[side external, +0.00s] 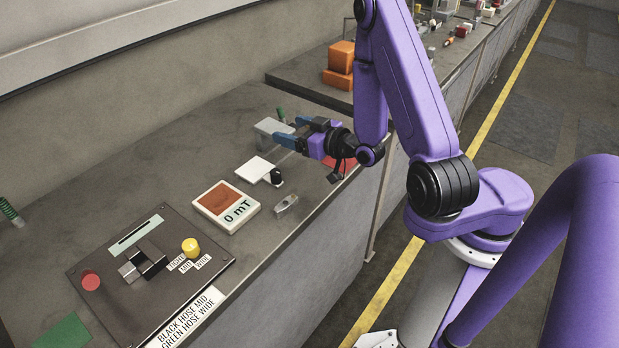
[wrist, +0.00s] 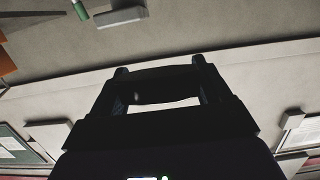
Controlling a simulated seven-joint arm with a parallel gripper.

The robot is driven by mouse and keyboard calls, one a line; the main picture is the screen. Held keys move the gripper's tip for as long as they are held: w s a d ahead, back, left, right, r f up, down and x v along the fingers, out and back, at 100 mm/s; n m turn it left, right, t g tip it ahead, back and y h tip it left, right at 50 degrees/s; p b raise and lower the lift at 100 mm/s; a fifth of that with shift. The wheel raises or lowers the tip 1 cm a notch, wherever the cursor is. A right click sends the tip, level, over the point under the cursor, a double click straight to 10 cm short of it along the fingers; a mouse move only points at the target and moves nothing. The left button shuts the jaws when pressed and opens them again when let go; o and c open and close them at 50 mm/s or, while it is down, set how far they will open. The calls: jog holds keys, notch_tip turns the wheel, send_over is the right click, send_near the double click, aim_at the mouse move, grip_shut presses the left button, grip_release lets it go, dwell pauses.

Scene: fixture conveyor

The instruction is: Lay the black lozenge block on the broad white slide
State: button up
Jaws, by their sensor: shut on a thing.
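My gripper (side external: 286,130) is above the bench at its far end, its blue fingers pointing left. In the wrist view its fingertips (wrist: 160,70) are closed on a black block (wrist: 155,92), which spans the gap between them. Its outline is too dark to confirm a lozenge shape, and I cannot make it out in the side view. A flat white plate (side external: 256,167), which looks like the broad white slide, lies on the bench below and left of my gripper. A small upright black piece (side external: 277,177) stands at the plate's right edge.
A grey block (side external: 269,128) stands close behind my fingers. A meter reading "0 mT" (side external: 229,216), a small metal part (side external: 286,204) and a dark panel (side external: 120,245) with a yellow knob (side external: 190,246) lie nearer. Orange boxes (side external: 339,66) stand at the back. Bare bench lies left of the plate.

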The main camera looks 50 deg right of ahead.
jog(key=shift+w+a+r, duration=0.15)
jog(key=shift+w+r, duration=0.1)
jog(key=shift+w, duration=0.25)
jog(key=shift+w+a+r, duration=0.15)
jog(key=shift+w+r, duration=0.1)
jog(key=shift+w, duration=0.2)
jog(key=shift+s, duration=0.1)
send_over(315, 181)
notch_tip(315, 181, down, 3)
jog(key=shift+f, duration=4.8)
jog(key=shift+f, duration=0.15)
